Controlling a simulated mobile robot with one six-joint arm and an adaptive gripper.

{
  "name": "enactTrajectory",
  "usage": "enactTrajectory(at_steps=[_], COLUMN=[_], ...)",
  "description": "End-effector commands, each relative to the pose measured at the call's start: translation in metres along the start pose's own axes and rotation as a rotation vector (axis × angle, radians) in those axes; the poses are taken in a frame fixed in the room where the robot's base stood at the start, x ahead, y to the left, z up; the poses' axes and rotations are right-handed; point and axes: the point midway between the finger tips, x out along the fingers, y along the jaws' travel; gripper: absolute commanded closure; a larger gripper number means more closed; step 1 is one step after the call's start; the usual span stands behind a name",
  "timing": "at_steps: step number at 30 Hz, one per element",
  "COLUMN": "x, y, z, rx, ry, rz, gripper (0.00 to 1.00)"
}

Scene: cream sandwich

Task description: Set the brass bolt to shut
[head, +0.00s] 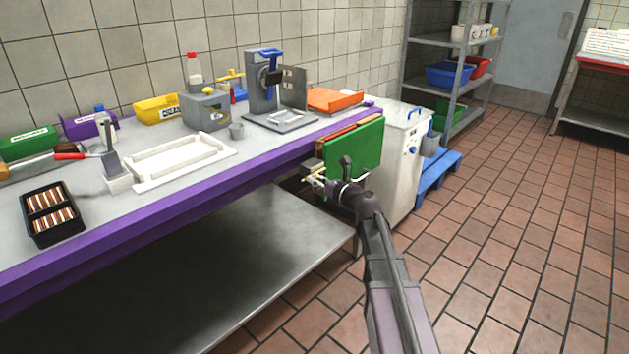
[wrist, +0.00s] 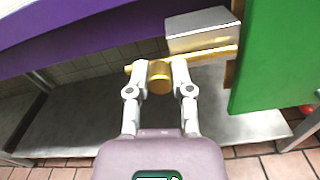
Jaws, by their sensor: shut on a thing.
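The brass bolt (wrist: 160,78) is a gold rod with a round knob, under the purple table edge in the wrist view. My gripper (wrist: 161,70) has one finger on each side of the knob and is shut on it. The rod pokes out a little to the left of the fingers. To the right, a brass strip (wrist: 212,54) runs beneath a grey metal block (wrist: 200,32) towards the green board (wrist: 278,62). In the head view my gripper (head: 330,184) is at the table's end, below the green board (head: 356,147), and the bolt is small and partly hidden there.
The purple-edged table (head: 150,217) has a steel lower shelf (head: 250,255) under it. A white cabinet (head: 397,165) stands close behind the green board, with a blue pallet (head: 437,172) beside it. The tiled floor (head: 520,220) to the right is clear.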

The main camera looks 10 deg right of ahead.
Motion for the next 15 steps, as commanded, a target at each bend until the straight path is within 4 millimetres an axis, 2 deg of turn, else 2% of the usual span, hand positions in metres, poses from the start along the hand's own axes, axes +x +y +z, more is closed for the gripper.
enactTrajectory(at_steps=[9,15], x=[0.002,0.001], y=[-0.037,-0.039], z=[0.008,0.008], rx=[0.001,0.001], ry=[-0.001,-0.001], rz=[0.000,-0.001], gripper=[1.00,1.00])
